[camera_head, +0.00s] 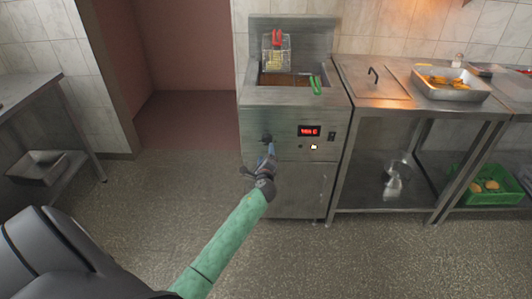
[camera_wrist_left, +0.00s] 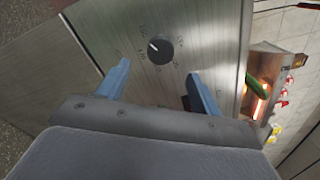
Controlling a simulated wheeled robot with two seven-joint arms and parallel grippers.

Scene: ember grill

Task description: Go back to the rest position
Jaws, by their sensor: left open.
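My left gripper (camera_head: 270,152) reaches in from the lower left in the head view, in front of the fryer (camera_head: 285,185). In the left wrist view its two blue fingers (camera_wrist_left: 160,88) stand apart with nothing between them. The black fryer knob (camera_wrist_left: 160,50) lies beyond the fingertips, apart from them, with a printed scale around it. The knob also shows in the head view (camera_head: 266,138), just above the gripper. My right gripper is not in either view.
A steel table (camera_head: 385,103) with a food tray (camera_head: 478,95) stands right. A green crate (camera_head: 492,198) sits below. The left floor is clear.

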